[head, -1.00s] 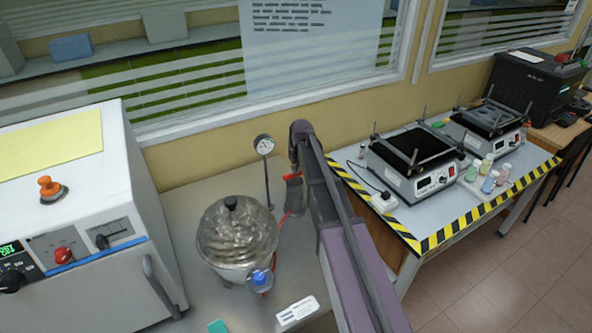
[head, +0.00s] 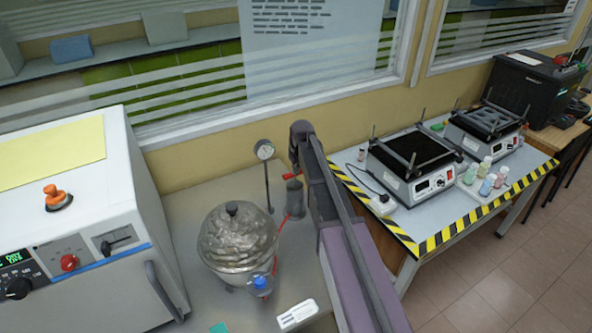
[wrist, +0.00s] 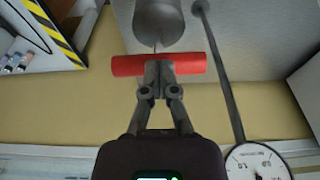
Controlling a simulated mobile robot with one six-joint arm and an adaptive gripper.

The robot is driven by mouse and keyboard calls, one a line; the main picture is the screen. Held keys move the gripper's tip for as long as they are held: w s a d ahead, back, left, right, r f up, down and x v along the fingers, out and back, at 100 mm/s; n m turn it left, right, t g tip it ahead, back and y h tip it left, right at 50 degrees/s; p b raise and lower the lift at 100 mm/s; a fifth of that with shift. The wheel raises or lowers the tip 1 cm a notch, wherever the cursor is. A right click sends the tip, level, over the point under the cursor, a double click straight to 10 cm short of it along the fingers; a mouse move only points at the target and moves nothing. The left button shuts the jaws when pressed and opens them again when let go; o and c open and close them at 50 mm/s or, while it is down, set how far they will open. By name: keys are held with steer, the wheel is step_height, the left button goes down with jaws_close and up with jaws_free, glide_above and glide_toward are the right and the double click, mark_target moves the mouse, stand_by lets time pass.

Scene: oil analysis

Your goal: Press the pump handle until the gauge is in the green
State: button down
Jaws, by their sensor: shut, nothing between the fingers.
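The hand pump (head: 295,199) is a grey cylinder standing on the bench, largely beside my arm. Its red crossbar handle (head: 287,176) shows above the body. In the wrist view the red handle (wrist: 128,66) lies crosswise, with a short thin rod between it and the grey pump body (wrist: 158,22). My gripper (wrist: 159,68) is shut and empty, its fingertips at the middle of the handle; whether they touch it I cannot tell. The round white gauge (head: 264,149) stands on a thin post left of the pump. It also shows upside down in the wrist view (wrist: 257,165); no green zone is readable.
A white oven (head: 70,215) is at the far left. Hotplates (head: 415,160) stand on the striped table at the right. A wall and window close off the back.

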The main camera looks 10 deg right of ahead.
step_height(320, 180, up, 11)
steer(key=s+p, duration=0.2)
steer(key=p, duration=0.8)
steer(key=shift+d+r+p, duration=0.15)
steer(key=shift+d+p, duration=0.15)
steer(key=shift+d, duration=0.05)
steer(key=shift+r, duration=0.1)
stand_by(0.6)
step_height(320, 180, up, 3)
steer(key=p, duration=0.3)
steer(key=shift+w+r, duration=0.1)
stand_by(0.5)
steer(key=w+f+b, duration=0.1)
steer(key=f+b, duration=0.8)
steer(key=w+f+b, duration=0.1)
steer(key=f+b, duration=0.3)
steer(key=shift+w+a+f, duration=0.35)
steer(key=shift+f, duration=0.05)
stand_by(0.4)
steer(key=shift+f+b, duration=0.1)
steer(key=shift+b, duration=0.2)
